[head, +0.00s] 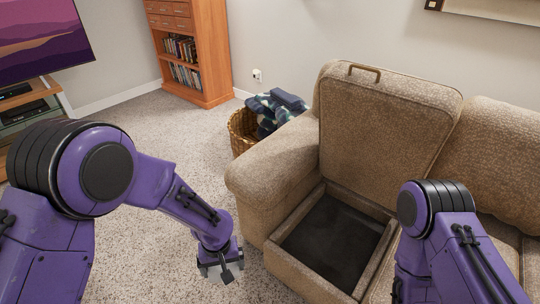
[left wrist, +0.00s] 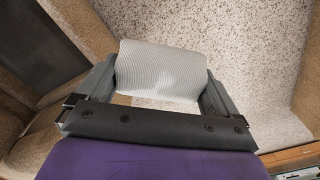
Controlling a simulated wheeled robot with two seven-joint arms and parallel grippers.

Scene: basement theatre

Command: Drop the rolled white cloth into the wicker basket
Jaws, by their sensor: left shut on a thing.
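The rolled white cloth (left wrist: 162,72) is held crosswise between the two fingers of my left gripper (head: 220,266) in the left wrist view. In the head view the gripper hangs low over the carpet, left of the sofa, and mostly hides the cloth. The wicker basket (head: 238,140) stands on the floor beyond the sofa's left armrest, farther away than my left gripper. The armrest hides its right part. A dark blue and pale patterned blanket (head: 276,108) lies in and over the basket. My right arm comes in at the lower right; its gripper is out of view.
The beige sofa (head: 275,160) stands at the right, its armrest between my arms and part of the basket. Its left seat is raised over an open storage box (head: 325,250). A wooden bookcase (head: 215,55) stands behind. The carpet (head: 150,115) at the left is clear.

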